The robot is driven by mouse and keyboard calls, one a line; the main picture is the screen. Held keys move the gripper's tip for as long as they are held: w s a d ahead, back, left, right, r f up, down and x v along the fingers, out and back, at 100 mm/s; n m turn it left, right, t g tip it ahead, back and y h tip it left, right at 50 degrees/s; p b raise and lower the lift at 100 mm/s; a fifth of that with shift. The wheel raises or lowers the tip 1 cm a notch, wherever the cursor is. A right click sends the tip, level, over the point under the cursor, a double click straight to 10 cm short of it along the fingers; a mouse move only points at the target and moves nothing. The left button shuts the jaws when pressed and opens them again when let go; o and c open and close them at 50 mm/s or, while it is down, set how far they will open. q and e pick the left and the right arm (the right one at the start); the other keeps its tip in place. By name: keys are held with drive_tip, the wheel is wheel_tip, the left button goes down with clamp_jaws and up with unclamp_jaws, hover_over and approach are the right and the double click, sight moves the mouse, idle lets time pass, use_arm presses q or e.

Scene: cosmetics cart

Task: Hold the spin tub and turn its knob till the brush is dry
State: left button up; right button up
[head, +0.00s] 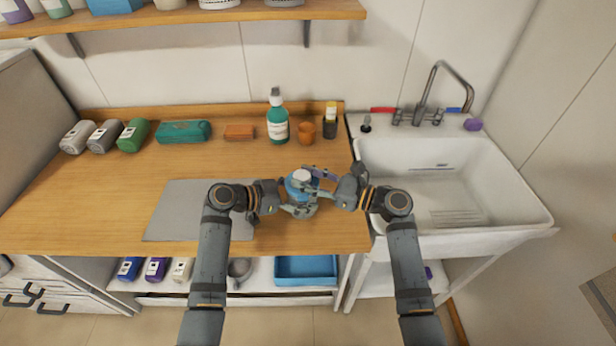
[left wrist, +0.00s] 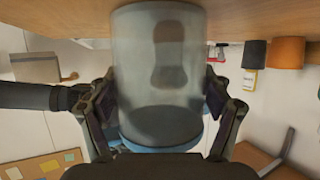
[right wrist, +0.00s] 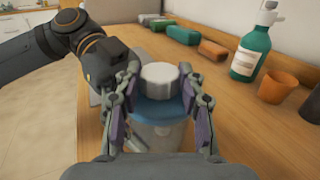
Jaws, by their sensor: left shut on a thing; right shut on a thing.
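The spin tub (head: 303,209) stands at the counter's front, right of the grey mat. It has a clear body, a blue lid (right wrist: 160,108) and a white knob (head: 302,176), which also shows in the right wrist view (right wrist: 160,77). My left gripper (head: 286,208) is shut on the tub's body, one finger on each side in the left wrist view. A dark, blurred shape (left wrist: 168,55), perhaps the brush, shows through the wall; I cannot tell how wet it is. My right gripper (head: 325,185) is shut on the knob from above, its fingertips on either side.
A teal pump bottle (head: 278,125), an orange cup (head: 306,132) and a dark yellow-topped container (head: 330,124) stand behind the tub. The grey mat (head: 183,212) is bare. The sink (head: 437,200) is to the right. A shelf (head: 180,18) hangs above.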

drive_tip(key=m+t+h, duration=0.2)
drive_tip(key=t, duration=0.1)
drive_tip(key=shift+s+a, duration=0.1)
drive_tip(key=shift+s, duration=0.1)
drive_tip(key=shift+w, duration=0.1)
drive_tip(key=o, duration=1.2)
drive_tip(key=v, duration=1.2)
drive_tip(key=shift+f, duration=0.1)
